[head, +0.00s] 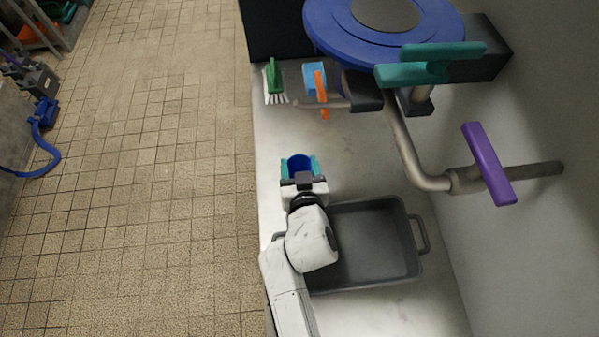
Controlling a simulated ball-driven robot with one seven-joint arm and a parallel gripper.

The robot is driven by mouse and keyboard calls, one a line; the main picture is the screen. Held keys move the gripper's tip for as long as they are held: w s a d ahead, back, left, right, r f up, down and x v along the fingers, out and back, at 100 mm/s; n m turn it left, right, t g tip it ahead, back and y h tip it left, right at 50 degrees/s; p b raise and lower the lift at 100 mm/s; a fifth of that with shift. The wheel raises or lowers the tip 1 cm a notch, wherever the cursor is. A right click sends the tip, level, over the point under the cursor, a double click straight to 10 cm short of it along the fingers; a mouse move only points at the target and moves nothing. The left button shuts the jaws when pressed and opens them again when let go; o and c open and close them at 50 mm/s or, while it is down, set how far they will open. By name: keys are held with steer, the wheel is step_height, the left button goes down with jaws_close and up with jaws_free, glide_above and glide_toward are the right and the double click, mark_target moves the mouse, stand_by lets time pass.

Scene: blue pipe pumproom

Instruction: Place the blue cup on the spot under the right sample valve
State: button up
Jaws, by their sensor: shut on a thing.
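My gripper (300,167), with teal fingertips, is shut on a dark blue cup (298,160) over the bench, beyond the grey tray. The cup's open rim faces up toward the camera, and my gripper hides its near side. I cannot tell whether it touches the bench. Farther on, a valve with an orange handle (321,94) sits on a short pipe. A teal handle (430,64) and a purple handle (488,163) are on the pipework to the right. I cannot tell which one is the right sample valve. No marked spot is clearly visible.
A grey tray (416,275) lies on the pale bench (365,165), partly behind my arm. A green brush (273,82) and a light blue object (313,73) are at the far end. A large blue flange (330,42) overhangs there. Bench surface between cup and pipes is clear.

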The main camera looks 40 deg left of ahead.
steer(key=shift+c, duration=1.1)
